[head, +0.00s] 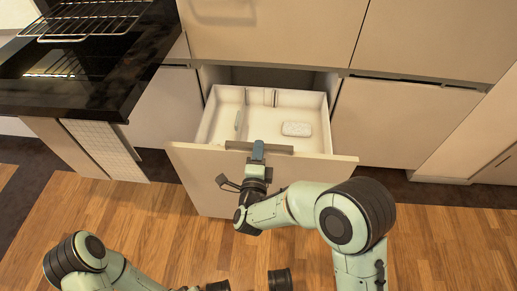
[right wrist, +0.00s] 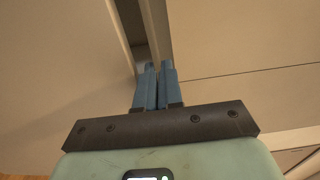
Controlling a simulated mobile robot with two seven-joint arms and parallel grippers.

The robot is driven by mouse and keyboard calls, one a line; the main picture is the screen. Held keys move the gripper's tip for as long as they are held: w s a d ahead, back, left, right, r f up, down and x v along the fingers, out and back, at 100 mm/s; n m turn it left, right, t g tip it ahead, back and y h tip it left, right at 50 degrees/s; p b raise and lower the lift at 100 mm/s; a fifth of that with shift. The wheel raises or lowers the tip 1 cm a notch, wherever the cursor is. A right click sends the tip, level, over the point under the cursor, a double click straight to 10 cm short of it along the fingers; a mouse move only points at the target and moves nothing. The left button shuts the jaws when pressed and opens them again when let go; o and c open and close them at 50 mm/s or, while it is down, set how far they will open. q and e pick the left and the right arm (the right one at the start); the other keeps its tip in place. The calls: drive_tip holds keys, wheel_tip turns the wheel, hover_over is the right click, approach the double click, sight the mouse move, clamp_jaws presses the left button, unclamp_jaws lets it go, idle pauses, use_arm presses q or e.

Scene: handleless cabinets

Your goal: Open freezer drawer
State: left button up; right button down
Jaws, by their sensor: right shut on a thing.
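The freezer drawer (head: 215,125) is pulled out from the cabinet, showing a white inner bin. Its beige front panel (head: 320,170) has a grey strip along the top edge (head: 272,149). My right gripper (head: 258,150) is shut on this top edge, near its middle. In the right wrist view the blue fingers (right wrist: 157,88) are close together at the edge of the panel; the exact contact is hard to see. My left arm shows at the lower left in the head view, but its fingers do not show.
A small white patterned box (head: 296,129) lies inside the drawer. A dark counter and oven door (head: 70,80) with a wire rack (head: 90,20) stand at the left. Closed beige cabinet fronts (head: 400,120) flank the drawer on the right. Wooden floor (head: 450,245) is open in front.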

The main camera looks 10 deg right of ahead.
drive_tip(key=c, duration=1.6)
unclamp_jaws()
drive_tip(key=shift+o, duration=0.2)
use_arm(q)
drive_tip(key=w+r, duration=0.1)
drive_tip(key=w+r+t+p, duration=0.1)
drive_tip(key=w, duration=0.1)
drive_tip(key=shift+d+r, duration=0.2)
drive_tip(key=shift+r, duration=0.1)
use_arm(e)
drive_tip(key=v, duration=1.3)
drive_tip(key=shift+s, duration=0.2)
